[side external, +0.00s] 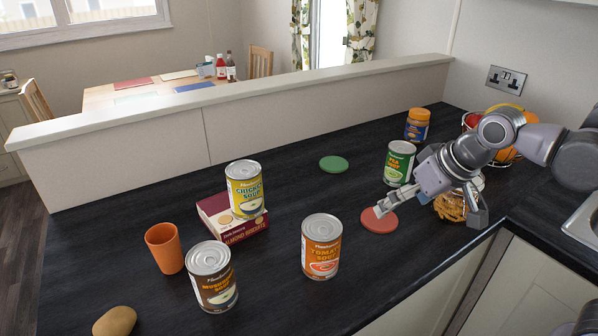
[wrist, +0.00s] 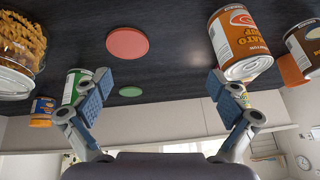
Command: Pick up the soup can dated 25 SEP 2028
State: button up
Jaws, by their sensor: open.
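Several soup cans stand on the dark counter: tomato (side external: 321,247), mushroom (side external: 212,277) and pea (side external: 399,163); chicken (side external: 245,189) stands on a red biscuit box (side external: 232,218). I cannot read a date on any can. My gripper (side external: 430,212) is open and empty at the right, near the red coaster and pea can. In the upside-down wrist view, the gripper (wrist: 160,80) has its fingers spread with no can between them. The tomato can (wrist: 238,45) and mushroom can (wrist: 304,44) show at the right; the pea can (wrist: 73,86) is partly behind the left finger.
An orange cup (side external: 165,248) and a potato (side external: 115,321) are at left. A red coaster (side external: 379,220) and green coaster (side external: 333,163) lie flat. A low wall (side external: 250,115) bounds the back.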

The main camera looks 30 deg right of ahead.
jog(key=w+a+r+m+g, duration=0.2)
jog(key=w+a+r, duration=0.3)
jog(key=w+a, duration=0.3)
jog(key=m+g, duration=0.4)
send_over(203, 263)
notch_tip(203, 263, down, 2)
jog(key=shift+f+h, duration=0.15)
jog(key=shift+h, duration=0.25)
jog(key=shift+a+f, duration=0.1)
jog(key=shift+f, duration=0.1)
notch_tip(203, 263, down, 5)
jog(key=shift+f, duration=0.1)
jog(key=shift+w+d+f, duration=0.15)
jog(key=shift+d+f, duration=0.1)
jog(key=shift+f, duration=0.6)
jog(key=shift+w+d+f, duration=0.15)
jog(key=shift+d+f, duration=0.05)
jog(key=shift+f, duration=0.7)
jog(key=shift+w+d+f, duration=0.15)
jog(key=shift+d+f, duration=0.1)
jog(key=shift+f, duration=0.6)
jog(key=c, duration=1.7)
jog(key=shift+r, duration=0.1)
